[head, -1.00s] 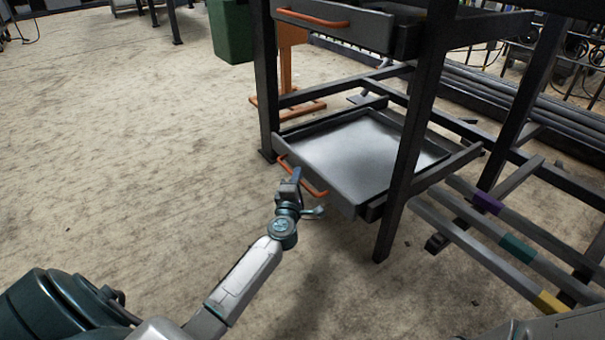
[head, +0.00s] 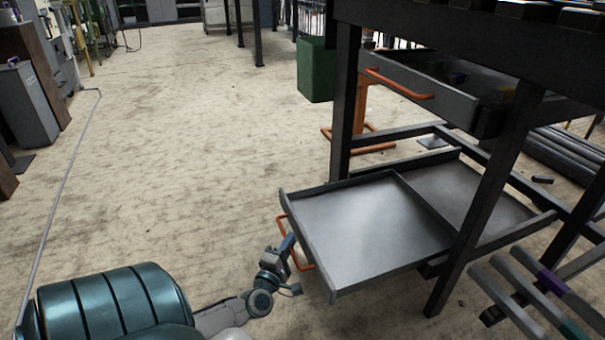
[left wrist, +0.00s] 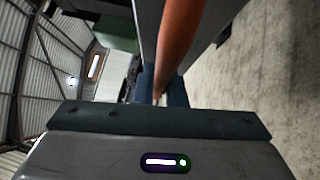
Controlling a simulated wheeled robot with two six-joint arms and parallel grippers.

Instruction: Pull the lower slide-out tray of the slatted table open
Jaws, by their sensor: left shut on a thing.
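The lower slide-out tray (head: 350,231) is a shallow grey metal tray, pulled well out of the dark slatted table (head: 478,205) towards the left. Its orange bar handle (head: 306,266) is on the front panel. My left gripper (head: 287,245) is shut on the handle. In the left wrist view the orange handle (left wrist: 180,40) runs between the fingers (left wrist: 158,88), close to the camera. The right gripper is not in view.
An upper tray (head: 430,92) with its own orange handle sits above. A green bin (head: 317,70) and an orange stand (head: 361,110) are behind. Coloured-banded bars (head: 545,290) lie at the lower right. The floor left of the tray is clear.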

